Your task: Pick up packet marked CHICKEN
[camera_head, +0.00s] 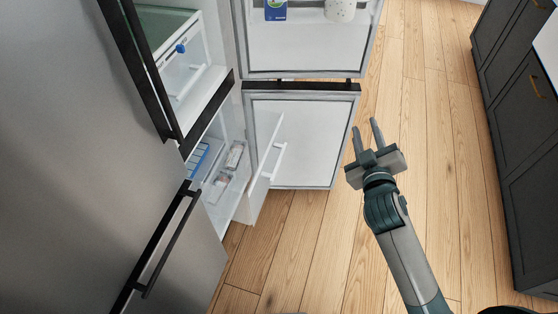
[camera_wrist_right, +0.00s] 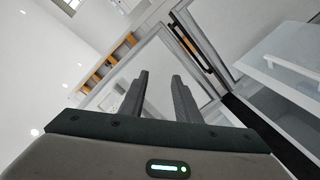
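My right gripper (camera_head: 367,134) is open and empty, in front of the open lower fridge door. Its two fingers also show apart in the right wrist view (camera_wrist_right: 160,92). In the head view a pulled-out lower drawer (camera_head: 213,200) holds some small packets (camera_head: 234,157), to the left of the gripper and well apart from it. The packets are too small to read, so I cannot tell whether one is marked CHICKEN. My left gripper is not in view.
The open lower door (camera_head: 300,150) and upper door (camera_head: 300,50) stand beside the fridge cavity. A white drawer front with a handle (camera_head: 279,162) sticks out between cavity and lower door. Dark cabinets (camera_head: 515,130) stand at right. The wooden floor (camera_head: 430,130) between is clear.

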